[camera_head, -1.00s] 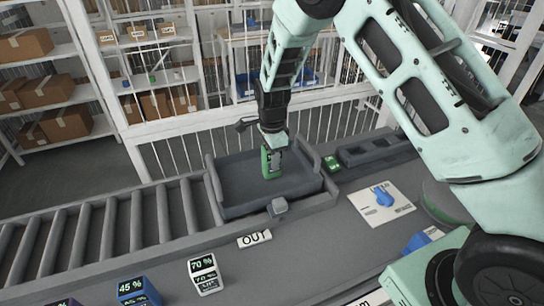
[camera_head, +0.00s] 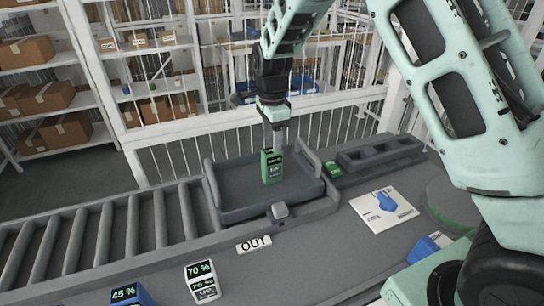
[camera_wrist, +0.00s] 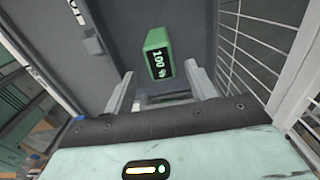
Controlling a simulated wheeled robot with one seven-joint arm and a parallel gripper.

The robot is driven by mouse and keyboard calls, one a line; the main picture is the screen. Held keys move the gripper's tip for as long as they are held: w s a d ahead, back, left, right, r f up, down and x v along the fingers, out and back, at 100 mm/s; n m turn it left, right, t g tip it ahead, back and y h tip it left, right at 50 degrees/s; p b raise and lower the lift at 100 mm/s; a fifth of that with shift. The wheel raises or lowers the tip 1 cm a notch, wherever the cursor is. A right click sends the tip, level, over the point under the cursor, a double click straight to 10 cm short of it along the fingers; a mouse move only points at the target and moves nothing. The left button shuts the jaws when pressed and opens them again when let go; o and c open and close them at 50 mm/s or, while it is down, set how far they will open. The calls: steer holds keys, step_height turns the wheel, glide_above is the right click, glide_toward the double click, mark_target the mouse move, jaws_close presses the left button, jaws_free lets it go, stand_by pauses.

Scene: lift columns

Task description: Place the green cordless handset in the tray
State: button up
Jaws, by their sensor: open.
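The green cordless handset (camera_head: 271,167) stands upright inside the grey tray (camera_head: 240,206), with its display facing the head camera. In the wrist view the handset (camera_wrist: 158,55) reads 100 % and lies beyond my fingertips, roughly in line with the gap between them. My gripper (camera_head: 274,138) is just above the handset, pointing down. In the wrist view its two fingers (camera_wrist: 160,88) are apart with nothing held between them. The handset's underside is hidden.
A roller conveyor (camera_head: 110,235) runs left of the tray, with an OUT label (camera_head: 253,244) in front. A grey slotted holder (camera_head: 380,152) and a small green item (camera_head: 333,168) are at right. A white railing stands behind.

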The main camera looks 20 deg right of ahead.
step_height(320, 180, up, 4)
steer(key=shift+f, duration=0.25)
steer(key=shift+s+r, duration=0.1)
steer(key=s+a+r+n+y, duration=0.1)
steer(key=s+a+r+n, duration=0.1)
steer(key=s+a+n, duration=0.55)
steer(key=s+a+r+n, duration=0.15)
steer(key=s+n, duration=0.35)
steer(key=s, duration=0.5)
steer(key=s+f+n, duration=0.1)
steer(key=s+n, duration=1.2)
steer(key=s, duration=0.4)
steer(key=shift+a, duration=0.3)
